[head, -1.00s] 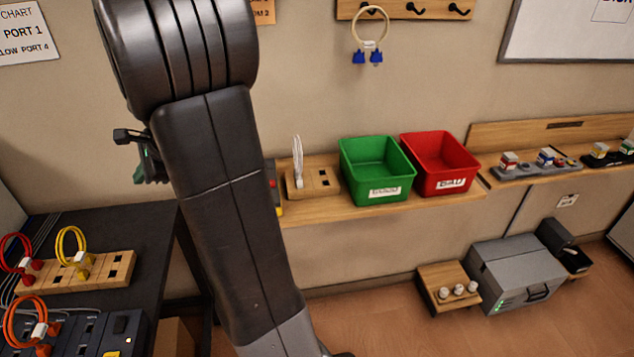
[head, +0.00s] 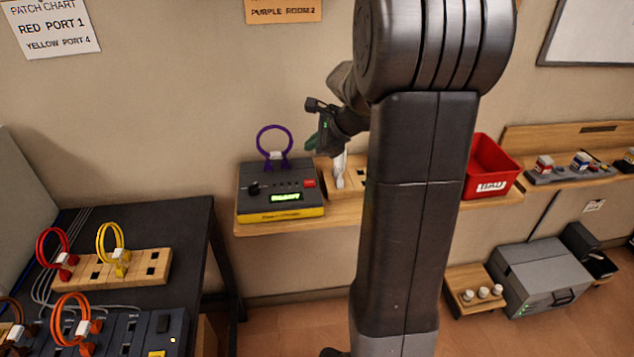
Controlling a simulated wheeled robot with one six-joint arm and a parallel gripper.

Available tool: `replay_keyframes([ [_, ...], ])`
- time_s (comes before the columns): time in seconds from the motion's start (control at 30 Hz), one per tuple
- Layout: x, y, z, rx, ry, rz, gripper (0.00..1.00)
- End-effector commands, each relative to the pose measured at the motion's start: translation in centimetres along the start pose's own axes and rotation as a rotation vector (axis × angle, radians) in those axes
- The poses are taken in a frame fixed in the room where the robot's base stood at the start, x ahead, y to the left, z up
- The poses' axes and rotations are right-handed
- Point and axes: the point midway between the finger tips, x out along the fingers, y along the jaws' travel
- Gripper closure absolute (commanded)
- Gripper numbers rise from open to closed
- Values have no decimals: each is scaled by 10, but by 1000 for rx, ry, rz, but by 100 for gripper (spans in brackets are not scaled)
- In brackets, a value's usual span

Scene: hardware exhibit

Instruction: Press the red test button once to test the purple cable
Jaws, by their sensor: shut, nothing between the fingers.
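The cable tester (head: 275,194) is a dark grey box with a yellow front edge on the wall shelf. The purple cable (head: 274,143) stands as a loop on its top, with a white tag. The red test button (head: 309,183) is at the right of its sloped face, beside a lit green display (head: 286,197) whose text I cannot read for sure. My gripper (head: 316,142) is shut and empty, above and to the right of the tester, apart from the button. My arm hides part of the shelf.
A wooden block with a white cable (head: 339,170) stands right of the tester, close under my gripper. A red bin (head: 491,167) is farther right. Red (head: 55,247) and yellow (head: 113,242) cables stand in a wooden rack on the dark table at left.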

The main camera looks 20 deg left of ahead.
Motion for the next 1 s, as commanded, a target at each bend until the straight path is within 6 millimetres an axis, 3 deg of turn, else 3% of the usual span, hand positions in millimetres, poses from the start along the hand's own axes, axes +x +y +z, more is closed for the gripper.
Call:
replay_keyframes([
  [0.47,9,6,-7,0,0,0,100],
  [1.0,55,40,-40,1,0,0,100],
])
